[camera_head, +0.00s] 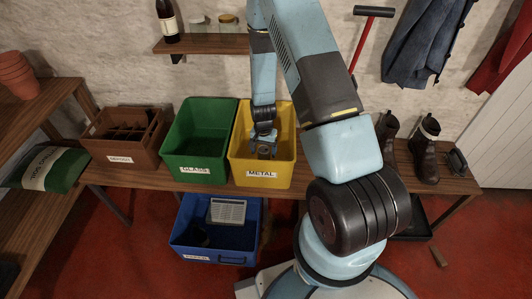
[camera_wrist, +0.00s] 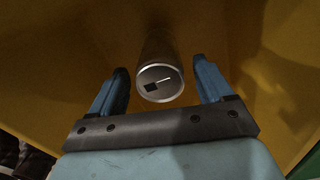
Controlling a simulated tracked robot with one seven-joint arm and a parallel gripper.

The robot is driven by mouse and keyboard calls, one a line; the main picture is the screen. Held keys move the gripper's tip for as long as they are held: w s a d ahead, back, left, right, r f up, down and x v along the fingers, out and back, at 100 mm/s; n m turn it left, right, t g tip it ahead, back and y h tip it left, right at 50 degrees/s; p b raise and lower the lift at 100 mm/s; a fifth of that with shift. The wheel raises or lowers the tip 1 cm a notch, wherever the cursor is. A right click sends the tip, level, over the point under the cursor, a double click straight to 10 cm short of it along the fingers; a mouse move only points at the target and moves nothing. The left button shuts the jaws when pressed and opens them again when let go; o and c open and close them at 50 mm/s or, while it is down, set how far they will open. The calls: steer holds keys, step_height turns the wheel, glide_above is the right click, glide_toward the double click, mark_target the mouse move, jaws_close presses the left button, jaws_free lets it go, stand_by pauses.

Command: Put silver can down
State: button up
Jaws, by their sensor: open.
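The silver can (camera_wrist: 160,84) is inside the yellow METAL bin (camera_head: 249,176), seen end-on with its round end toward the wrist camera. My gripper (camera_wrist: 162,82) is open, with one blue finger on each side of the can and a visible gap to both. In the head view my gripper (camera_head: 263,145) reaches down into the yellow bin. The can is hard to make out in that view, and its far end is hidden.
A green GLASS bin (camera_head: 191,168) stands left of the yellow bin, and a brown wooden crate (camera_head: 122,157) is further left. Boots (camera_head: 424,160) stand on the bench to the right. A blue bin (camera_head: 205,252) is below. A shelf (camera_head: 215,45) with a bottle hangs above.

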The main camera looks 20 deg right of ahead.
steer(key=s+r+n+t, duration=0.1)
steer(key=s+r+n, duration=0.15)
steer(key=r, duration=1.65)
steer(key=s+r+n+t, duration=0.1)
steer(key=s+r+t, duration=0.15)
steer(key=r, duration=1.55)
steer(key=s+r+n+t, duration=0.2)
steer(key=s+r+n, duration=0.1)
steer(key=s+r, duration=1.3)
steer(key=s+d, duration=0.1)
steer(key=s, duration=0.3)
steer(key=shift+s+r, duration=0.3)
steer(key=shift+s, duration=0.05)
